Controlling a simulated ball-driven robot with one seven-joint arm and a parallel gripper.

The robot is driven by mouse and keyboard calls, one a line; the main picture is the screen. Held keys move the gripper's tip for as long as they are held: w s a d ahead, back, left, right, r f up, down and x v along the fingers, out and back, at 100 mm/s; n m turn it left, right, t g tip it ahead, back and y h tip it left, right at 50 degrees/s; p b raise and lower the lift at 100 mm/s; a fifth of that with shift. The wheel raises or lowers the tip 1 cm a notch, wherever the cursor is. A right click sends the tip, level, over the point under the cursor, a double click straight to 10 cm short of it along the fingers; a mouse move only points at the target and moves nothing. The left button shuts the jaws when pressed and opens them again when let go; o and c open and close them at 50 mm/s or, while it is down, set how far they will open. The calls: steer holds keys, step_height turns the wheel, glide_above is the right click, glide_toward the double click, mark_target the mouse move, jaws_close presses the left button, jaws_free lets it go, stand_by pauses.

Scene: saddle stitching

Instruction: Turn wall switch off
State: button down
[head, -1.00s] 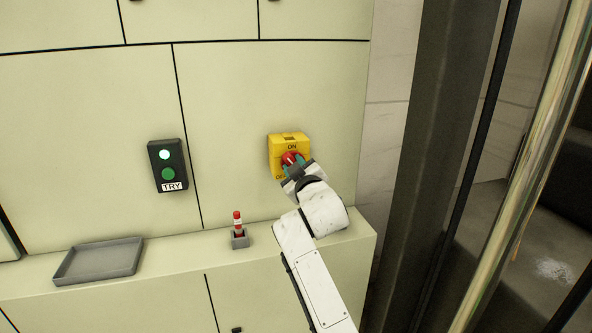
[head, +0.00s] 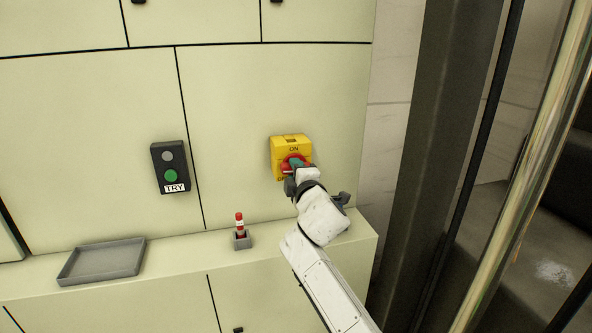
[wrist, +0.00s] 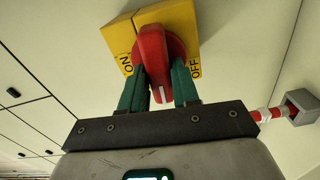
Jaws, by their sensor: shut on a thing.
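The yellow wall switch (head: 278,147) is mounted on the pale panel, with ON at its top in the head view. In the wrist view, its yellow plate (wrist: 172,15) shows ON to the left and OFF to the right. The red rotary knob (wrist: 152,50) has a white mark near its end. My gripper (wrist: 160,78) is shut on the knob, one green finger on each side of its handle. In the head view my gripper (head: 297,164) covers part of the red knob (head: 286,165) and most of the lower plate.
A black box labelled TRY (head: 158,174) has a grey lamp above a green button. A red-and-white piece (head: 239,221) stands in a grey holder (head: 243,242) on the ledge. A grey tray (head: 103,262) lies at left. A dark post (head: 405,170) stands at right.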

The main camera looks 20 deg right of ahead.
steer(key=shift+a+f+n, duration=0.1)
steer(key=shift+f+n, duration=0.05)
steer(key=shift+n, duration=0.45)
steer(key=c, duration=0.9)
jaws_free()
steer(key=shift+s, duration=0.1)
steer(key=s, duration=1)
steer(key=shift+s+p, duration=0.3)
